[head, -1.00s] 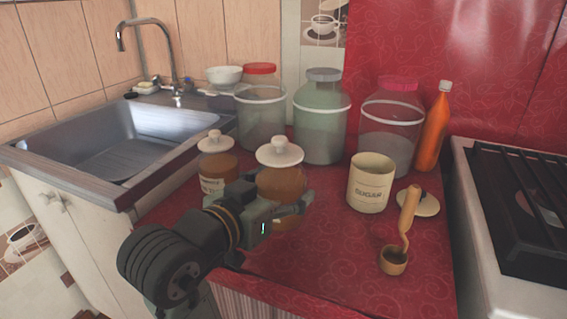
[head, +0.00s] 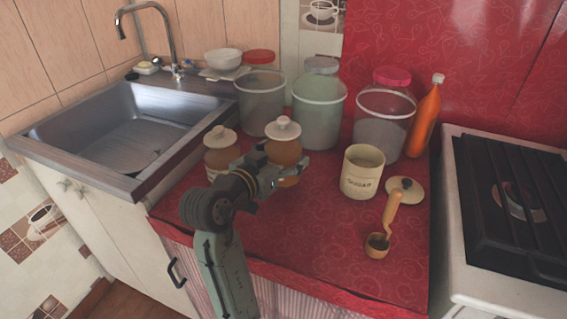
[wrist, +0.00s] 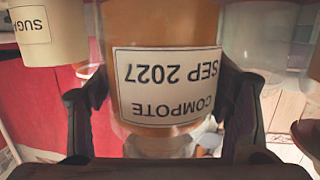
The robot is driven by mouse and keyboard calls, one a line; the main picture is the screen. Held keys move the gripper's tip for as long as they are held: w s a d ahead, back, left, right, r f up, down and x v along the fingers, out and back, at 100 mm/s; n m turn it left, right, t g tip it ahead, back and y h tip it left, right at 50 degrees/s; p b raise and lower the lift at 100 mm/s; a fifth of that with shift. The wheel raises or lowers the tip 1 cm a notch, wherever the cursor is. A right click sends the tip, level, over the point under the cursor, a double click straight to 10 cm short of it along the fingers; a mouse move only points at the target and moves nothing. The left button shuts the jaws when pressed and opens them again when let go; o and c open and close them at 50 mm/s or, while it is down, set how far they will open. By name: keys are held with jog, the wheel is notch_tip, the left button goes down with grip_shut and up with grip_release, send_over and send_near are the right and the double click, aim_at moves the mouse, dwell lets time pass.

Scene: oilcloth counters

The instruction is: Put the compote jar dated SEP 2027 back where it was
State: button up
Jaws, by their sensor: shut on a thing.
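The compote jar (head: 284,150) is amber with a white knobbed lid. In the wrist view its label (wrist: 168,86) reads COMPOTE SEP 2027, upside down. My gripper (head: 281,163) is shut around the jar's body, with one dark finger on each side in the wrist view. The jar is upright over the red counter (head: 300,235); my gripper hides its lower part, so I cannot tell whether it touches the counter. A similar amber jar (head: 221,157) with a white lid stands just to its left, its label mostly hidden by my arm.
Large jars (head: 319,112) stand behind. Right of the held jar are a cream sugar canister (head: 361,174), its loose lid (head: 405,188), a wooden scoop (head: 391,215) and an orange bottle (head: 424,122). A sink (head: 130,135) and stove (head: 510,200) flank the counter.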

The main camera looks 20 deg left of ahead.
jog(key=shift+w, duration=0.2)
jog(key=shift+f, duration=1.65)
jog(key=shift+f, duration=0.15)
jog(key=shift+f, duration=0.1)
jog(key=o, duration=1.9)
